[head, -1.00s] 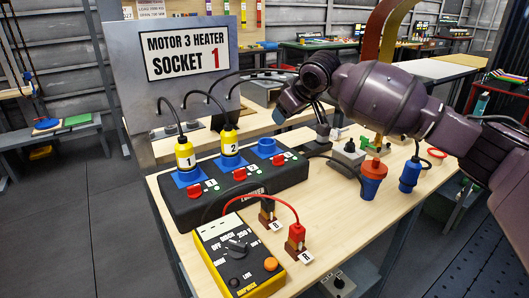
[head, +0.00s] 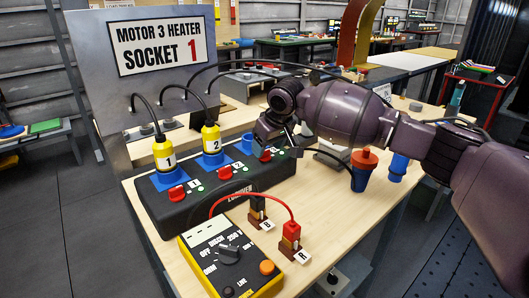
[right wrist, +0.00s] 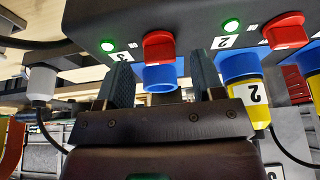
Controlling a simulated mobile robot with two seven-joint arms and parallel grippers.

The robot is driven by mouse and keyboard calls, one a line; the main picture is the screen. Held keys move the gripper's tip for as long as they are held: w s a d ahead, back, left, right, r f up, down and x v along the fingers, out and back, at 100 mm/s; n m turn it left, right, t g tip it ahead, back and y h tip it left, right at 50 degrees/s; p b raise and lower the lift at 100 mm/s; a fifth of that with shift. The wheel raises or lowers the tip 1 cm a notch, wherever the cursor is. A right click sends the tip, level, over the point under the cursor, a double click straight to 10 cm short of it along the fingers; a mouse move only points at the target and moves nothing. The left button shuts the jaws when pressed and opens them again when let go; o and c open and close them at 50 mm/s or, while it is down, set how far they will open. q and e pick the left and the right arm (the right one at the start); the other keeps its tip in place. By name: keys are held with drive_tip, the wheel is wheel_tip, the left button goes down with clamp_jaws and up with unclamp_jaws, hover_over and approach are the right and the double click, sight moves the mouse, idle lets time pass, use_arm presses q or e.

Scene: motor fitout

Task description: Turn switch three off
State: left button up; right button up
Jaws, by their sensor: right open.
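Switch three is a red knob on the black switch box (head: 215,198); it shows by the right gripper in the head view (head: 265,155). In the right wrist view, red switch three (right wrist: 158,45) stands beside the label 3, with a lit green lamp (right wrist: 107,45). My right gripper (right wrist: 162,75) is open and empty, its fingers on either side of the switch's line with gaps on both sides. It also shows in the head view (head: 277,140), over the box's right end. The empty blue socket three (right wrist: 160,78) also lies between the fingers. My left gripper is not in view.
Yellow plugs 1 (head: 163,152) and 2 (head: 211,138) stand in the left sockets. A yellow multimeter (head: 232,262) with probe blocks (head: 290,242) lies in front. A blue and orange plug (head: 362,170) stands right of the box. Bare tabletop (head: 325,205) lies between.

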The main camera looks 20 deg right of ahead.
drive_tip(key=shift+x, duration=0.9)
drive_tip(key=shift+w, duration=0.1)
drive_tip(key=shift+c, duration=0.4)
